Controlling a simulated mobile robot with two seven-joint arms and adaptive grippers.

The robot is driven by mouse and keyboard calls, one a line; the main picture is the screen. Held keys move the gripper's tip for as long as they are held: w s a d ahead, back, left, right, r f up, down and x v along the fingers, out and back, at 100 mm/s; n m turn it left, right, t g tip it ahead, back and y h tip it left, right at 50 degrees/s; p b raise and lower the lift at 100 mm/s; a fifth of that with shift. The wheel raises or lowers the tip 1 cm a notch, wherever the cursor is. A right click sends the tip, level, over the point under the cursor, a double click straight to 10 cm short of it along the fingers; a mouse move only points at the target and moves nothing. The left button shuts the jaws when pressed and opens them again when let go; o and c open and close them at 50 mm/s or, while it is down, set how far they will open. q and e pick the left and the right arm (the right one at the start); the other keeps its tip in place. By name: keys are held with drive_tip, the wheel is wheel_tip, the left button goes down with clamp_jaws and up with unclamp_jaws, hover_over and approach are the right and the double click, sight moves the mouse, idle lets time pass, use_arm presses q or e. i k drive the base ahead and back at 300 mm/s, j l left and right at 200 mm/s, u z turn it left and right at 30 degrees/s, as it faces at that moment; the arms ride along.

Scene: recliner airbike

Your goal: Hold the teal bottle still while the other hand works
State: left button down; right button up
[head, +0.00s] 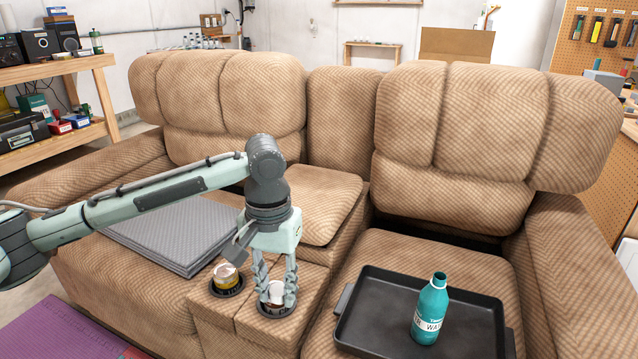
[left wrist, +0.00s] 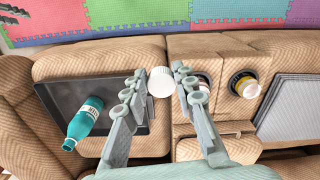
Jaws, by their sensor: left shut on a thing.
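The teal bottle (head: 430,312) stands upright on a black tray (head: 375,312) on the right-hand seat. It also shows in the left wrist view (left wrist: 84,122), left of the fingers. My left gripper (head: 276,292) is well to the left of the bottle and apart from it, low over the front cup holder (head: 277,312) of the console. In the left wrist view its fingers (left wrist: 158,74) are closed around a white ribbed cap (left wrist: 161,83). Another item in that cup holder is partly hidden behind a finger.
An amber jar with a pale lid (head: 226,275) sits in the other cup holder, left of my gripper. Folded grey padding (head: 165,235) lies on the left seat. The sofa backs (head: 455,135) rise behind. The tray is otherwise clear around the bottle.

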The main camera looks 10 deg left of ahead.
sight(433, 302)
drive_tip(key=i+j+z, duration=0.2)
drive_tip(key=j, duration=0.15)
drive_tip(key=j+z, duration=0.2)
drive_tip(key=j, duration=0.15)
drive_tip(key=i+j+z, duration=0.2)
drive_tip(key=j, duration=0.15)
drive_tip(key=j+z, duration=0.15)
drive_tip(key=j, duration=0.25)
